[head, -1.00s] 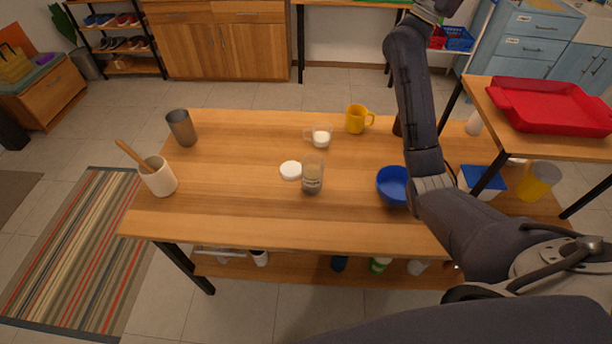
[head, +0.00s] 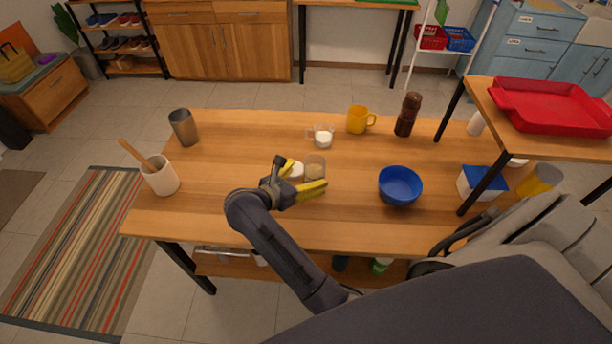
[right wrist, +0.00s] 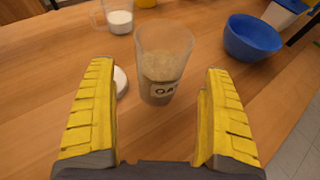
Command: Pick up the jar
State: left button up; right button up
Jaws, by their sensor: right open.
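The jar (head: 315,166) is a clear, open-topped container with tan contents, standing upright on the wooden table. In the right wrist view the jar (right wrist: 161,72) shows a white label with dark letters, partly readable as "OA". My right gripper (head: 306,178) has yellow fingers and is open at the near side of the jar. In the right wrist view the open fingers (right wrist: 157,82) are at either side of the picture, with the jar ahead between them and no visible contact. In the head view my gripper hides the jar's lower part. My left gripper is not in view.
A white lid (head: 295,170) lies just left of the jar. A glass cup with white contents (head: 322,138) and a yellow mug (head: 359,120) stand behind. A blue bowl (head: 400,184) and a brown grinder (head: 408,114) are to the right. The table's left-middle area is clear.

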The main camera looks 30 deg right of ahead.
jog(key=shift+s+a+f, duration=0.1)
jog(key=shift+f, duration=0.3)
jog(key=shift+d+f, duration=0.15)
jog(key=shift+d, duration=0.1)
jog(key=shift+x, duration=2.05)
jog(key=shift+f, duration=0.1)
jog(key=shift+c, duration=0.6)
jog(key=c, duration=1.4)
jog(key=shift+o, duration=0.2)
